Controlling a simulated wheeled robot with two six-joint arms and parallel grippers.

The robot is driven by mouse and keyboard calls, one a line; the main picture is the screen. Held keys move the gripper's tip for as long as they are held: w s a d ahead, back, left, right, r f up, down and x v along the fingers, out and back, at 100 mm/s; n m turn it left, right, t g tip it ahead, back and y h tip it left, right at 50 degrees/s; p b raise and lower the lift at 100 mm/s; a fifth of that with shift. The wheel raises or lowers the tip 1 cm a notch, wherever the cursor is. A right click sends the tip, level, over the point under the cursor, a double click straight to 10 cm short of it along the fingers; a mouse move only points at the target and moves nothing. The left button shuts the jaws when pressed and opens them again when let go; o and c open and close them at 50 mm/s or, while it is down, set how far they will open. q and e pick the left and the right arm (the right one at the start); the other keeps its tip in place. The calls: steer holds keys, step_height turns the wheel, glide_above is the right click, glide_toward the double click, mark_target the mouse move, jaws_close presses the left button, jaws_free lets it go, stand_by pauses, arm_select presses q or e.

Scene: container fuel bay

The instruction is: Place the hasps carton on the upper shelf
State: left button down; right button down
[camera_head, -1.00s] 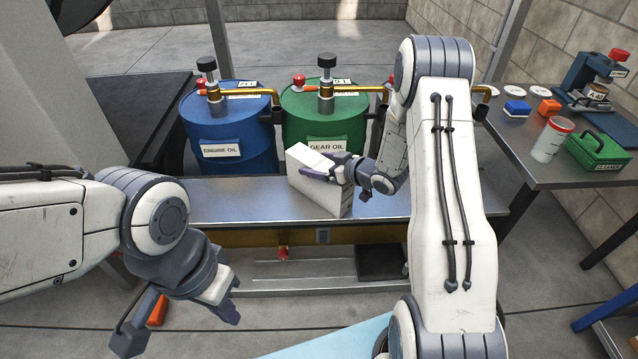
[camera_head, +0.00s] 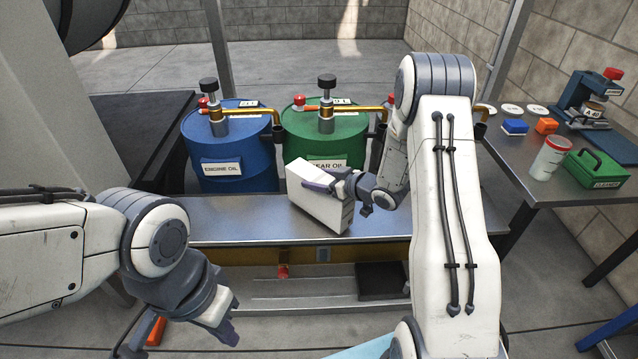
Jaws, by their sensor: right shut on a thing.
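A white carton (camera_head: 315,206) is upright at the metal bench (camera_head: 240,218), in front of the green drum. I take it for the hasps carton, but I read no label on it. My right gripper (camera_head: 325,183) is shut on the carton's upper part. I cannot tell whether the carton's base touches the bench. I cannot pick out an upper shelf for certain in this view.
A blue engine oil drum (camera_head: 228,150) and a green gear oil drum (camera_head: 318,130) with pumps stand behind the bench. A side table (camera_head: 530,185) at right holds a green case (camera_head: 597,168), a jar (camera_head: 551,158) and small boxes. The bench left of the carton is clear.

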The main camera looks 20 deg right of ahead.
step_height(320, 180, up, 3)
steer(key=shift+r+p, duration=0.1)
steer(key=shift+p, duration=0.4)
steer(key=s+d+r+p, duration=0.3)
steer(key=s+d+r, duration=0.35)
steer(key=d, duration=0.35)
steer(key=s+a+f+n+g+y, duration=0.45)
steer(key=s+a, duration=0.45)
steer(key=a, duration=0.4)
step_height(320, 180, up, 16)
steer(key=p, duration=2.2)
steer(key=shift+f+t, duration=0.2)
steer(key=shift+t, duration=0.15)
steer(key=shift+s+a+n, duration=0.1)
steer(key=shift+n, duration=0.25)
